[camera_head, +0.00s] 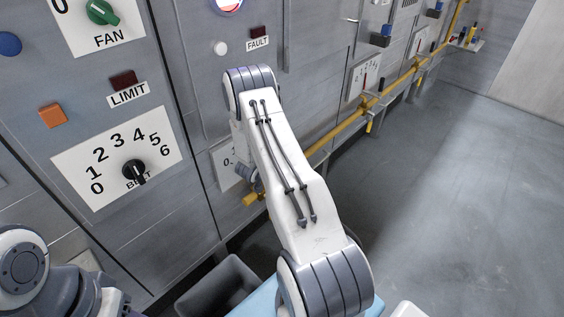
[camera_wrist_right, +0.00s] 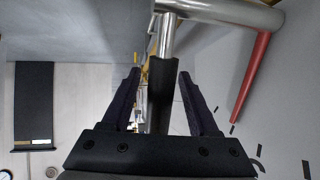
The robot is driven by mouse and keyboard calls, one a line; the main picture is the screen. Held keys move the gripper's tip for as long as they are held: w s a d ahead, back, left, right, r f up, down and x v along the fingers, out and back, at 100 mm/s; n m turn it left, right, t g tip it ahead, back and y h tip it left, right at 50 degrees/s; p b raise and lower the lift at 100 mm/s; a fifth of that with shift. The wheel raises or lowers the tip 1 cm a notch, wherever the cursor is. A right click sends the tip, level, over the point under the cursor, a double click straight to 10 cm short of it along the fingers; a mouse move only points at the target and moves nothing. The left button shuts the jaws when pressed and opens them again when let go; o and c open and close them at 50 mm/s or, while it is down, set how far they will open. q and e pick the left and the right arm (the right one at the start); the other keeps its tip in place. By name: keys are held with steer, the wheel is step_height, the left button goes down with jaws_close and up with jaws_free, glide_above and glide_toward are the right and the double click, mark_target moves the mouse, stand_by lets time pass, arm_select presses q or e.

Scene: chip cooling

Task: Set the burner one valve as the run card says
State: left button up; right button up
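In the right wrist view a silver metal fitting (camera_wrist_right: 222,12) carries a black-sleeved lever (camera_wrist_right: 161,92) and a red pointer (camera_wrist_right: 250,78). It looks like the burner one valve. Black scale marks lie on the pale surface by the pointer's tip. My right gripper (camera_wrist_right: 161,74) is open, its two dark fingers on either side of the lever, with a gap showing at each side. In the head view my right arm hides the valve and gripper; part of a white scale plate (camera_head: 223,163) starting with "0" shows beside it. My left gripper is out of view. No readable run card shows.
A yellow pipe (camera_head: 335,137) runs along the wall. A grey bin (camera_head: 217,287) stands below. The floor at right is clear.

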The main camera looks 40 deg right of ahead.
steer(key=v, duration=1)
steer(key=shift+a, duration=0.15)
steer(key=shift+r, duration=0.15)
